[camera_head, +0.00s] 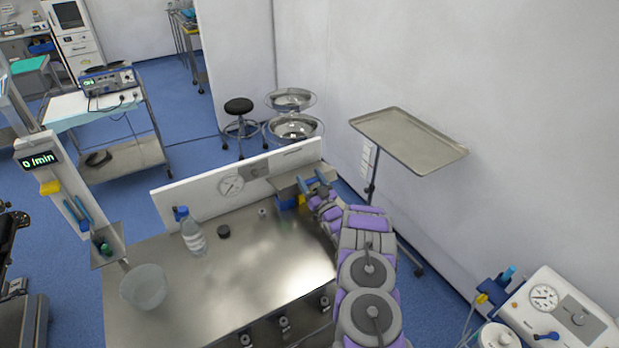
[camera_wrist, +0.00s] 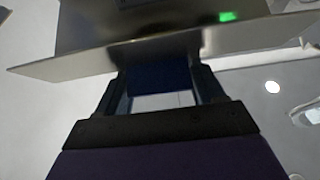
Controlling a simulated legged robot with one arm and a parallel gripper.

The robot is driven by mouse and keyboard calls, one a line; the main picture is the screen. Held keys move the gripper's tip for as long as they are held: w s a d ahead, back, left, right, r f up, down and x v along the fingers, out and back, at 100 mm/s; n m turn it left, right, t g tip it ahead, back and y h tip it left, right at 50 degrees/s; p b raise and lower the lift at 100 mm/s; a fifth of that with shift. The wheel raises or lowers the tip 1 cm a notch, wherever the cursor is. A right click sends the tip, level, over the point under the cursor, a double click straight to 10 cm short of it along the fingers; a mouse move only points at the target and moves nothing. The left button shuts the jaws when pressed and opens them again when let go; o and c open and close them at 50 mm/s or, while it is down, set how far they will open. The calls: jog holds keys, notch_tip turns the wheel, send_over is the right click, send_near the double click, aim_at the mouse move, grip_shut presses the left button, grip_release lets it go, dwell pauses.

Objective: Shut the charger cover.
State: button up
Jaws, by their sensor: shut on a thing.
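The charger cover (camera_head: 286,182) is a flat grey metal plate at the back right of the steel table, in front of the white back panel. It stands out over a small blue and yellow unit. My gripper (camera_head: 312,182), on the purple and grey arm, is at the plate's right part, with its blue fingers there. In the wrist view the cover (camera_wrist: 75,65) spans the picture as a thin plate, and my gripper (camera_wrist: 158,60) is closed on its near edge. A green light shows above the plate. The fingertips are partly hidden.
The steel table (camera_head: 240,270) carries a bottle (camera_head: 193,236), a dark puck (camera_head: 223,231) and a clear bowl (camera_head: 144,287), all left of my arm. A tray stand (camera_head: 410,138) is at the right, near the wall. The white panel (camera_head: 225,187) bounds the table's back.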

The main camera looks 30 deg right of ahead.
jog(key=shift+d+f, duration=0.1)
jog(key=shift+f, duration=0.05)
jog(key=o, duration=1.4)
jog(key=shift+o, duration=0.2)
jog(key=shift+r, duration=0.6)
notch_tip(320, 180, up, 3)
jog(key=shift+d+f+p, duration=0.1)
jog(key=shift+p, duration=0.4)
jog(key=s+a, duration=0.2)
jog(key=s, duration=0.5)
jog(key=s+a+r+p, duration=0.1)
jog(key=s+a, duration=0.2)
jog(key=s, duration=0.5)
jog(key=shift+a, duration=0.35)
